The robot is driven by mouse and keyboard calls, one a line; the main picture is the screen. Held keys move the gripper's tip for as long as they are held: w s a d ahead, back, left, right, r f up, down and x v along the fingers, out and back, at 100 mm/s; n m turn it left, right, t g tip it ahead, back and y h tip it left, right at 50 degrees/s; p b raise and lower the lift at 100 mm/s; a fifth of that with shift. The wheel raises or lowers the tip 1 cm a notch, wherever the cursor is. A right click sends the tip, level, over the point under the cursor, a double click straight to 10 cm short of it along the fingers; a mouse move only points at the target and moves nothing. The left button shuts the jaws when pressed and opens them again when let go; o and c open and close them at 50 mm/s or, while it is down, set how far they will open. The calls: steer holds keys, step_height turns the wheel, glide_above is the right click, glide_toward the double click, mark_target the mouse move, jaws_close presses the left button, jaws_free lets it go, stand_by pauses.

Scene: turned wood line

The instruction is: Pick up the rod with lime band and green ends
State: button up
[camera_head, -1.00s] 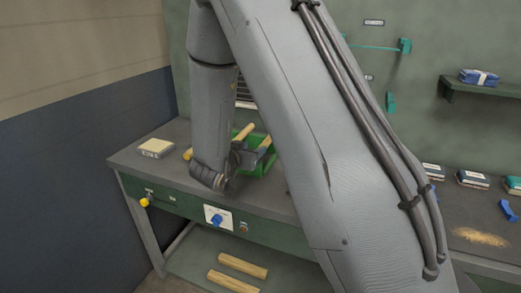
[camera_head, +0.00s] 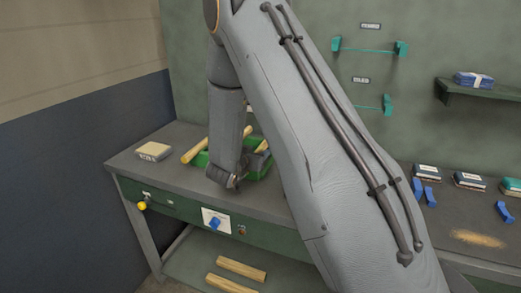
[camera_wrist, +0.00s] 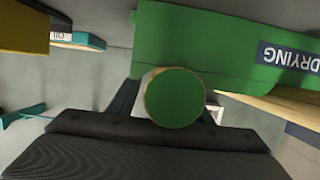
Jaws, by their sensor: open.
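A round green rod end (camera_wrist: 176,98) faces the camera in the wrist view, with a thin pale rim around it. Its band is hidden, so I cannot confirm the lime colour. My gripper (camera_head: 233,181) is open, at the front of the green tray (camera_head: 255,174) on the bench. In the wrist view the dark fingers show on either side behind the green end; I cannot tell whether they touch the rod. The tray, marked DRYING, fills the top of the wrist view (camera_wrist: 215,62). A pale wooden rod (camera_head: 193,153) leans over the tray's left side.
A pale block (camera_head: 153,151) lies at the bench's left end. Two wooden pieces (camera_head: 241,269) lie on the lower shelf. Teal wall brackets (camera_head: 388,104), boxes (camera_head: 470,180) and blue clips are to the right. My arm hides the middle of the bench.

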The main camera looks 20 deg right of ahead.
mark_target(257, 151)
steer(key=shift+w+d, duration=0.15)
jaws_close()
stand_by(0.4)
steer(key=shift+r+b, duration=0.35)
steer(key=shift+b, duration=0.1)
step_height(257, 151, up, 6)
steer(key=shift+r+b, duration=0.15)
steer(key=shift+b, duration=0.65)
steer(key=s+a+b, duration=0.3)
steer(key=s+a, duration=1.1)
steer(key=shift+a, duration=0.15)
steer(key=shift+s, duration=0.1)
